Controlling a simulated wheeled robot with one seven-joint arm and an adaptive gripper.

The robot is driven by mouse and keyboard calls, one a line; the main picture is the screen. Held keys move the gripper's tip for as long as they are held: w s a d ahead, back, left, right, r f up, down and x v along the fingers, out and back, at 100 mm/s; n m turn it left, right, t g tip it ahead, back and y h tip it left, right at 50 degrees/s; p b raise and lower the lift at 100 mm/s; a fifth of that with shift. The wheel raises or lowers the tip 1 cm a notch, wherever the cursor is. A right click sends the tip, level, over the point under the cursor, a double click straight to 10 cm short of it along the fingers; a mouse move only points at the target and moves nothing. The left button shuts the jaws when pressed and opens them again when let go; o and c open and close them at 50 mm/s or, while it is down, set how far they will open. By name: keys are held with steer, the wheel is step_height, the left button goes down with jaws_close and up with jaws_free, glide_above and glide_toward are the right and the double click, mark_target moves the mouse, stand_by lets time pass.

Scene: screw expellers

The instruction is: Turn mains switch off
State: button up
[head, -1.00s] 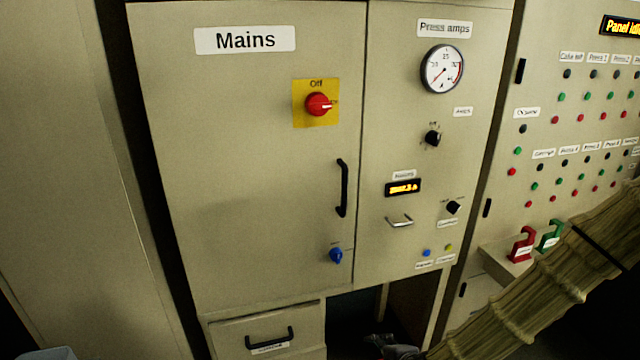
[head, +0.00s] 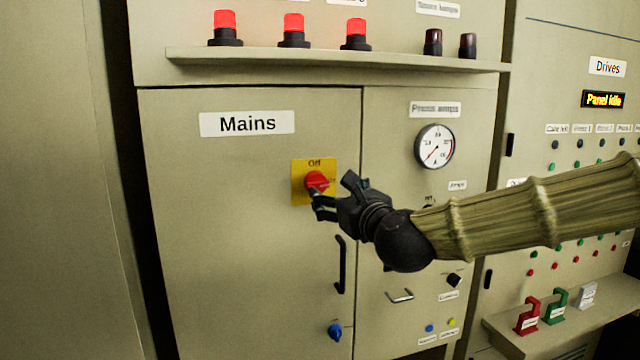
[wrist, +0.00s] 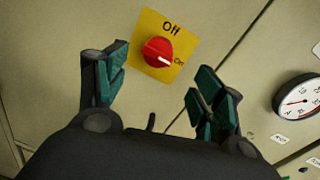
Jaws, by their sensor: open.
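The mains switch is a red rotary knob (head: 316,181) on a yellow plate (head: 299,186) marked "Off" at the top, on the cabinet door under the "Mains" label (head: 247,123). In the wrist view the red knob (wrist: 157,52) shows a white pointer line aimed right, at the "On" mark. My gripper (head: 333,192) is at the plate's lower right in the head view, partly over the knob. In the wrist view my gripper (wrist: 158,92) is open and empty, its fingers spread either side below the knob. I cannot tell whether a fingertip touches it.
A black door handle (head: 340,264) and a blue knob (head: 335,332) are below the switch. A dial gauge (head: 434,147) is to the right. A shelf with red lamps (head: 293,31) juts out above. Red and green hooked parts (head: 527,316) stand lower right.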

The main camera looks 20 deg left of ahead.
mark_target(321, 184)
steer(key=p+x, duration=0.3)
steer(key=x, duration=0.6)
steer(key=shift+w+a+f+p, duration=0.1)
steer(key=shift+w+p, duration=0.05)
steer(key=shift+p, duration=0.25)
steer(key=c, duration=1.5)
steer(key=shift+o, duration=0.2)
steer(key=shift+w, duration=0.1)
